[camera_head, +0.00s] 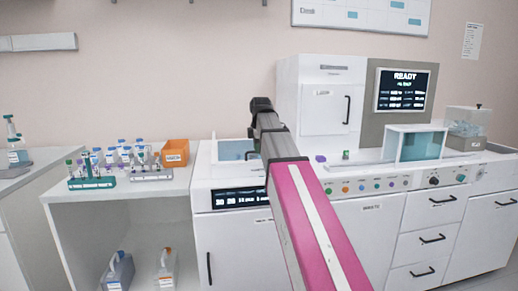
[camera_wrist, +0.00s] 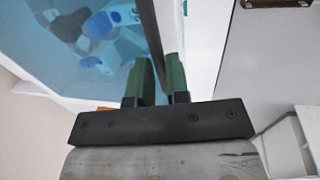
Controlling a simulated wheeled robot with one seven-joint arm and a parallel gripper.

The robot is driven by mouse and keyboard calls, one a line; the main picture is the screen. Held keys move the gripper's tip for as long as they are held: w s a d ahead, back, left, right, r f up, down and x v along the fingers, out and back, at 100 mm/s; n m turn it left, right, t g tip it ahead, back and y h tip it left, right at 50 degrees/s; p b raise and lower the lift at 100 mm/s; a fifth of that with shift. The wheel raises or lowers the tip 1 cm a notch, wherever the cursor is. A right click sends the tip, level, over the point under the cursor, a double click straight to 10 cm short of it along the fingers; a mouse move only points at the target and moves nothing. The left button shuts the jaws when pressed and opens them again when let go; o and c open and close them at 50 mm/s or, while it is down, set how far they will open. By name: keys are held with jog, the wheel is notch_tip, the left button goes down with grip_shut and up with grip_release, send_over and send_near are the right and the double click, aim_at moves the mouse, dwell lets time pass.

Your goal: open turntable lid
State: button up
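The turntable lid is a clear blue-tinted panel (camera_wrist: 75,45) at the upper left of the wrist view, with blue and grey shapes visible through it. A dark bar handle (camera_wrist: 148,30) runs along its edge. My gripper (camera_wrist: 161,75) has its two green fingers close together, one on each side of this bar, and appears shut on it. In the head view, part of a blue-tinted window (camera_head: 235,150) shows on the left of the white machine. My pink and grey arm reaches across the machine and hides much of this area; the fingertips are hidden there.
An orange box (camera_head: 175,152) and racks of tubes (camera_head: 92,181) stand on the left counter. A tall white cabinet (camera_head: 325,110) and a READY screen (camera_head: 403,90) stand behind the arm. Another blue-windowed box (camera_head: 420,146) is at the right. Buttons line the machine's front edge.

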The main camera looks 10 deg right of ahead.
grip_shut()
send_over(249, 143)
jog(key=shift+w+d, duration=0.1)
jog(key=shift+w, duration=0.1)
jog(key=o, duration=0.6)
grip_release()
jog(key=shift+c, duration=0.2)
jog(key=shift+r, duration=0.1)
notch_tip(249, 143, up, 10)
jog(key=s, duration=0.2)
jog(key=shift+r, duration=0.2)
jog(key=shift+s, duration=0.1)
